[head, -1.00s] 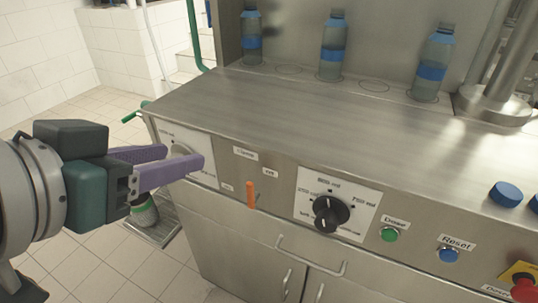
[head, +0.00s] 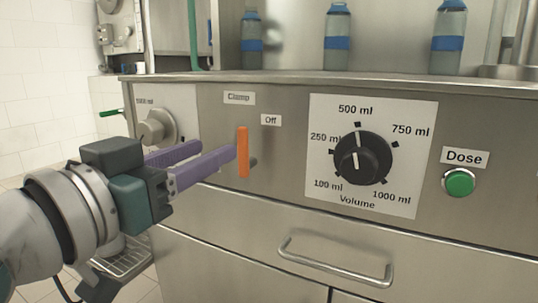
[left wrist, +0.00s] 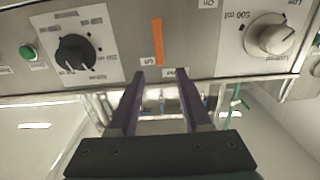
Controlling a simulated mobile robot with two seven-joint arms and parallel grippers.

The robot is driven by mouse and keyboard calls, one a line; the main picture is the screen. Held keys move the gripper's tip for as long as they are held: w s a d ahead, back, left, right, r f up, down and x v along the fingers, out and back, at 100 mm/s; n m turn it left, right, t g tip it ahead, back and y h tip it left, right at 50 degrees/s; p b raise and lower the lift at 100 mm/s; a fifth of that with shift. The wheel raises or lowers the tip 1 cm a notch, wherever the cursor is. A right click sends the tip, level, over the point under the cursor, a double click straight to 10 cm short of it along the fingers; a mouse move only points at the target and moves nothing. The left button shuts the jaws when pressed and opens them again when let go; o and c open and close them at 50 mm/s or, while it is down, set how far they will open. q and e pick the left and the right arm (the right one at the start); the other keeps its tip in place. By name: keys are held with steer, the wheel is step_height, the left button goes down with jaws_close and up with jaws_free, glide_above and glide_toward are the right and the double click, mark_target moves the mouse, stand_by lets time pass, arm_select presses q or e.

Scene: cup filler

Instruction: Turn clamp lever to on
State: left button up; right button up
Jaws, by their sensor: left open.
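The orange clamp lever (head: 243,152) stands upright on the steel front panel, below a "Clamp" label (head: 239,98) and left of an "Off" label (head: 271,120). My left gripper (head: 218,150) is open and empty, its purple fingers pointing at the panel just left of the lever in the head view. In the left wrist view the lever (left wrist: 157,42) shows beyond the fingertips of the gripper (left wrist: 155,74), between their lines. I cannot tell whether a finger touches it. My right gripper is not in view.
A black volume knob (head: 363,153) on a white plate is right of the lever, with a green Dose button (head: 460,183) farther right. A grey knob (head: 157,128) is to the left, partly behind my gripper. A drawer handle (head: 335,262) juts out below.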

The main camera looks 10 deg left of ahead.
mark_target(240, 136)
arm_select(q)
steer(key=b+x, duration=0.2)
steer(key=x, duration=0.7)
steer(key=shift+b, duration=0.4)
jaws_close()
